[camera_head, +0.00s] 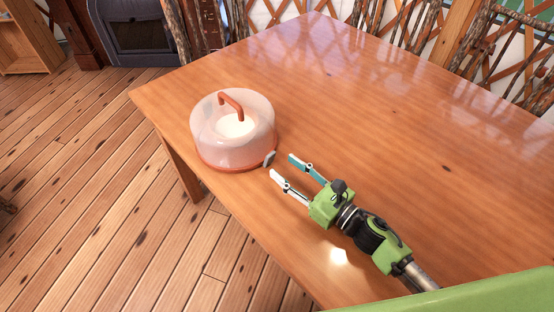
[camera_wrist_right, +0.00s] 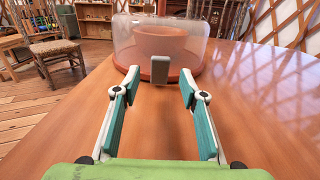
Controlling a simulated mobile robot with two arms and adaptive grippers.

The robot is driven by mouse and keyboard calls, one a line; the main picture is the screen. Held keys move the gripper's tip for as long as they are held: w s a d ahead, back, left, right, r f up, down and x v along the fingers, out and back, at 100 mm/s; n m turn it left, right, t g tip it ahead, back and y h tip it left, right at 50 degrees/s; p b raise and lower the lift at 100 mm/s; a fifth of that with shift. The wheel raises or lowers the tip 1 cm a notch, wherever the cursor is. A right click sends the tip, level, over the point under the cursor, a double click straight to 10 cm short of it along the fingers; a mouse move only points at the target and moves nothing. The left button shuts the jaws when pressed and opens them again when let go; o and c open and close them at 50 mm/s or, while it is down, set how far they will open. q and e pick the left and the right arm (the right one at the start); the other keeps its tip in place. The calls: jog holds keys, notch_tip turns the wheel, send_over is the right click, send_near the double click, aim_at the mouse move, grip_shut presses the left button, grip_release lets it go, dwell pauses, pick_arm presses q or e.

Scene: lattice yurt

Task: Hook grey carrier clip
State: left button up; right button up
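The cake carrier (camera_head: 232,130) stands near the table's left edge, with a clear dome, an orange-red base and an arched orange handle on top. A pale round shape shows inside the dome. The grey clip (camera_head: 269,158) sits on the carrier's lower right rim, facing my right gripper. In the right wrist view the clip (camera_wrist_right: 160,69) is upright, centred beyond the fingertips. My right gripper (camera_head: 282,166) is open and empty, its fingertips just short of the clip; it also shows in the right wrist view (camera_wrist_right: 152,83). My left gripper is in neither view.
The wooden table (camera_head: 350,110) is otherwise clear, with free room right of and behind the carrier. Its left edge lies close to the carrier. A wooden chair (camera_wrist_right: 50,50) shows at left in the right wrist view. Rustic branch-backed chairs (camera_head: 405,22) line the far side.

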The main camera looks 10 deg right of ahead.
aim_at(272, 157)
jog(key=shift+p+x, duration=0.3)
jog(key=shift+x, duration=1.85)
jog(key=shift+c, duration=0.4)
grip_shut()
jog(key=r+p, duration=0.1)
jog(key=p, duration=0.2)
jog(key=shift+w+a+g, duration=0.1)
jog(key=shift+a+g, duration=0.05)
jog(key=shift+g, duration=0.25)
jog(key=shift+w+f+h+p, duration=0.1)
jog(key=shift+f+h+p, duration=0.15)
jog(key=shift+p, duration=0.65)
